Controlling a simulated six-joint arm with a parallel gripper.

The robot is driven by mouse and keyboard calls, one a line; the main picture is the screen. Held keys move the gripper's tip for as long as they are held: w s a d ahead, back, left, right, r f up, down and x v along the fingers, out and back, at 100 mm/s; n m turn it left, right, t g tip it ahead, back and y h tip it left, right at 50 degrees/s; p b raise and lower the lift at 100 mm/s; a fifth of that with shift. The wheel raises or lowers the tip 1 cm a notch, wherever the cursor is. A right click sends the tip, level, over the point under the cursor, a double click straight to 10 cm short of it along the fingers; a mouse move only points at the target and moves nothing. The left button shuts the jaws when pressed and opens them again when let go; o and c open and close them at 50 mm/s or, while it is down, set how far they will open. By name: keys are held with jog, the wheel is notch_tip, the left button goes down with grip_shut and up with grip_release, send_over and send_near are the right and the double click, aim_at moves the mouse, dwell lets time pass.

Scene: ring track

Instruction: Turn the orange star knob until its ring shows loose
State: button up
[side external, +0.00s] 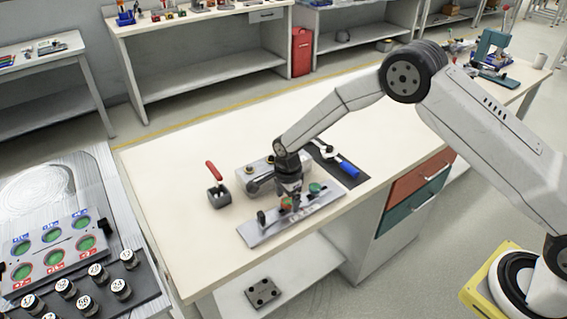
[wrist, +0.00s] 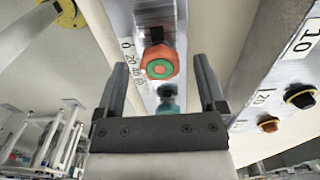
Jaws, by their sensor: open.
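My gripper (wrist: 160,66) is open, with one finger on each side of the knob and visible gaps between. I cannot tell how deep the fingers reach around it. In the side view my gripper (side external: 290,200) points down over the plate (side external: 262,233) and largely hides the knob. A teal knob (wrist: 168,106) sits farther along the same plate, also in the side view (side external: 315,187).
A grey block with a dark knob (wrist: 300,97) and a smaller orange knob (wrist: 268,124) stands beside the plate.

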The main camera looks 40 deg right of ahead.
grip_shut()
jog(key=shift+n, duration=0.3)
jog(key=n, duration=0.5)
jog(key=shift+n, duration=0.3)
jog(key=n, duration=1.2)
jog(key=shift+f+n, duration=0.15)
jog(key=shift+n, duration=0.25)
jog(key=n, duration=0.6)
jog(key=shift+s, duration=0.15)
